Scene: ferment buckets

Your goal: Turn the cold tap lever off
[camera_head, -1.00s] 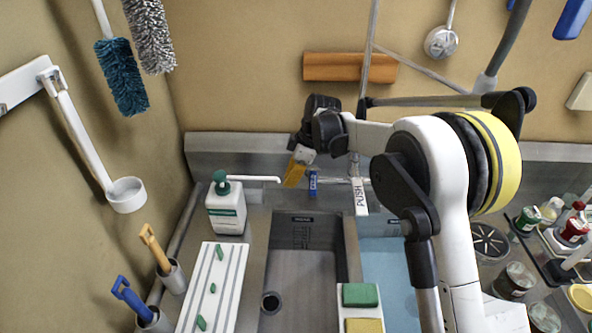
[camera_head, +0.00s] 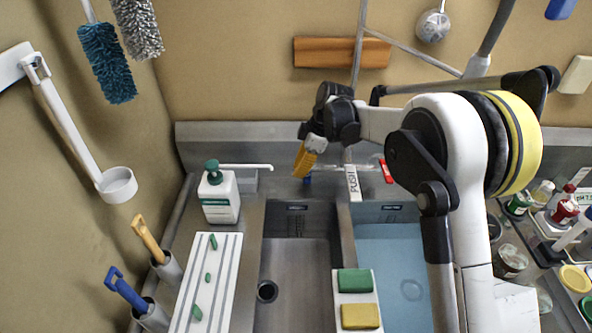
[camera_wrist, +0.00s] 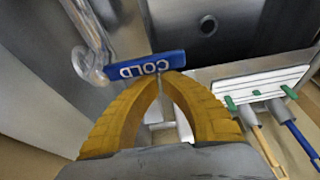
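The blue cold tap lever (camera_wrist: 145,66), labelled COLD, lies just beyond my fingertips in the wrist view. In the head view, only a small part of the cold lever (camera_head: 307,181) shows beneath my gripper (camera_head: 302,174). In the wrist view, the yellow fingers of my gripper (camera_wrist: 159,76) come together at their tips with nothing visible between them. The tips are at the lever's near edge and look to be touching it, though exact contact is hard to tell. The metal tap body (camera_wrist: 92,60) is at the lever's left end.
The white PUSH piece (camera_head: 352,184) and red lever (camera_head: 386,171) are right of my gripper. Below are an empty left basin (camera_head: 298,275) and a right basin with blue water (camera_head: 395,270). A soap bottle (camera_head: 219,198) stands left. A wooden block (camera_head: 342,52) is on the wall.

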